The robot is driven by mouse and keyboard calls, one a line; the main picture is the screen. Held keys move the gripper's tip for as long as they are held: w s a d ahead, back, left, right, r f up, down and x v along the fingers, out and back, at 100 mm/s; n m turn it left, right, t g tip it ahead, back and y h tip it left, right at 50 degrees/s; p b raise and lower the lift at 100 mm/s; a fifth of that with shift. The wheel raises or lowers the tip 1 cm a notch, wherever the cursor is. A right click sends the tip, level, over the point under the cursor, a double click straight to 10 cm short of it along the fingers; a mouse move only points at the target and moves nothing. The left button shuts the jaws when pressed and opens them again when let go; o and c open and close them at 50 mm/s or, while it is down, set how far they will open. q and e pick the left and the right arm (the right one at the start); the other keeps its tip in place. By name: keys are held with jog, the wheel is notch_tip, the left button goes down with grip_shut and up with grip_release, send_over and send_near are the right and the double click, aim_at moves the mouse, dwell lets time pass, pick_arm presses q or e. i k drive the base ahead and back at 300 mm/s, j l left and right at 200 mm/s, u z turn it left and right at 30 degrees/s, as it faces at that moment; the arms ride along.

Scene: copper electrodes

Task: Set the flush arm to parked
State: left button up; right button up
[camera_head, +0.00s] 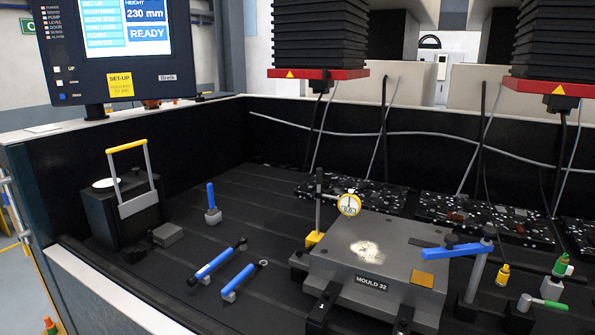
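A blue horizontal arm (457,250) sits on a grey post (479,268) at the right of the tank; it looks like the flush arm, though no label on it can be read. It points left, and its free end lies over the right part of a grey mould block (355,262) marked "MOULD 32". A dark knob (489,232) shows at the top of the post. Neither of my grippers is in the head view.
A dial gauge (349,204) stands at the block's back edge. Green-handled valve (543,302) and yellow-capped fitting (502,274) are near the post. Blue-handled tools (239,281) lie left. Red-edged heads (318,74) hang above. A control panel (118,50) is upper left.

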aim_at(451, 250)
jog(key=k+l, duration=0.15)
jog(key=l, duration=0.25)
jog(key=k+l+z, duration=0.1)
jog(key=l, duration=0.3)
jog(key=k+l, duration=0.2)
jog(key=l, duration=0.2)
jog(key=k+l+z, duration=0.1)
jog(key=l, duration=0.3)
